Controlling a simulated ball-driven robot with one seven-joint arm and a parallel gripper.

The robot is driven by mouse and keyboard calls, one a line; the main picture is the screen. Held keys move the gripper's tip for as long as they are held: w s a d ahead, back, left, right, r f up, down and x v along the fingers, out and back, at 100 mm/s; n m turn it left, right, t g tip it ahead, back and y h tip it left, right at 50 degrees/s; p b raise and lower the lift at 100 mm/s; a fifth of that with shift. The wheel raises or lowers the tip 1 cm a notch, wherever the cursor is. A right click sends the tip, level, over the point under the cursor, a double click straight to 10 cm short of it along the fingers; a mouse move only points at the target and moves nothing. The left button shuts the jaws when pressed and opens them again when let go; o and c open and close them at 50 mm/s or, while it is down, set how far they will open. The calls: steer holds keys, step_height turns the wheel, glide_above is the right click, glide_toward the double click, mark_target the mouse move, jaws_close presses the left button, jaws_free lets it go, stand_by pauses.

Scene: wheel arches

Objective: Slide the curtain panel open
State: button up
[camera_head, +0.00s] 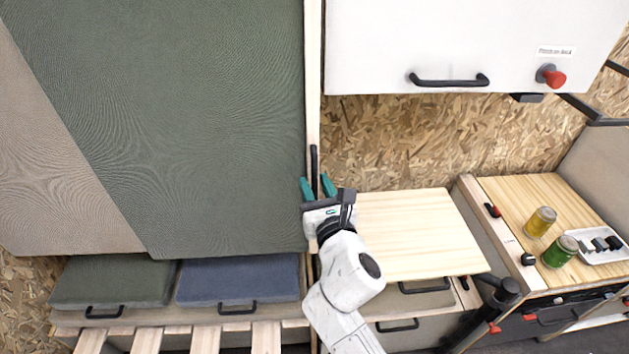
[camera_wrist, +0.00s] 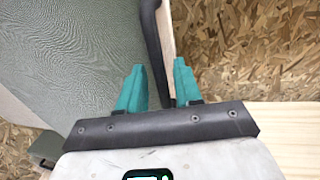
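A large dark green fabric panel (camera_head: 190,110), which looks like the curtain panel, fills the upper left of the head view. It also shows in the wrist view (camera_wrist: 70,50). A pale wooden strip (camera_head: 312,70) runs along its right edge. A black vertical handle (camera_head: 314,165) is on that strip, and it also shows in the wrist view (camera_wrist: 152,45). My gripper (camera_head: 318,188) has its teal fingers apart. In the wrist view the fingers (camera_wrist: 159,85) lie on either side of the handle's lower part. I cannot tell whether either finger touches it.
A white cabinet (camera_head: 450,40) with a black handle hangs at the upper right. A wooden tabletop (camera_head: 415,235) lies right of my gripper. A yellow jar (camera_head: 540,222), a green jar (camera_head: 560,251) and a white tray (camera_head: 600,256) stand on the far-right counter. Cushions (camera_head: 238,280) lie below the panel.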

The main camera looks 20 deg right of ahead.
steer(key=shift+w, duration=0.65)
steer(key=shift+c, duration=0.5)
jaws_close()
